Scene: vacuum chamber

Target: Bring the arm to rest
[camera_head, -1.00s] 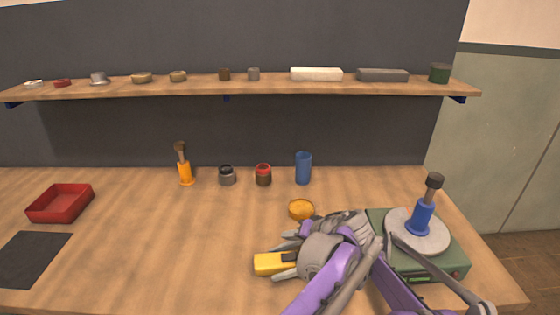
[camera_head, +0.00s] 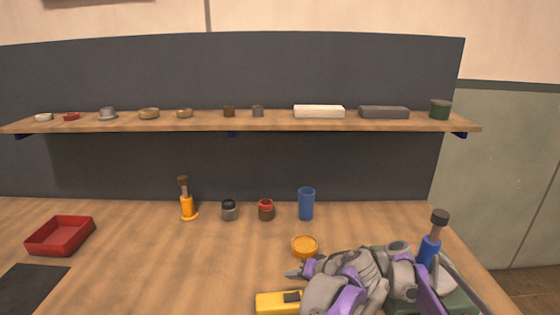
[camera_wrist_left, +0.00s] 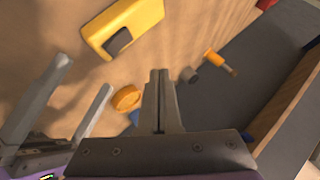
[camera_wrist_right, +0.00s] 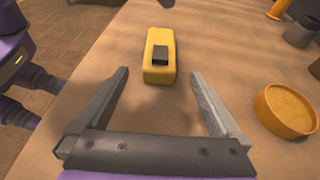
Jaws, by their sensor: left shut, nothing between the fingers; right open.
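My two arms lie close together at the lower right of the head view and overlap there. My left gripper (camera_head: 292,273) points left, just in front of the round orange dish (camera_head: 304,247). In the left wrist view its two fingers (camera_wrist_left: 160,75) are together, with nothing between them. My right gripper (camera_wrist_right: 160,76) is open and empty in the right wrist view. A yellow block with a dark patch (camera_wrist_right: 158,56) lies on the table ahead of its fingers, apart from them. In the head view the right fingers cannot be made out clearly.
A green device (camera_head: 462,301) with a blue-handled tool (camera_head: 430,250) stands at the right, partly hidden by my arms. A blue cup (camera_head: 306,204), two small jars and an orange brush stand at the back. A red tray (camera_head: 60,236) is at left. The left-middle table is clear.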

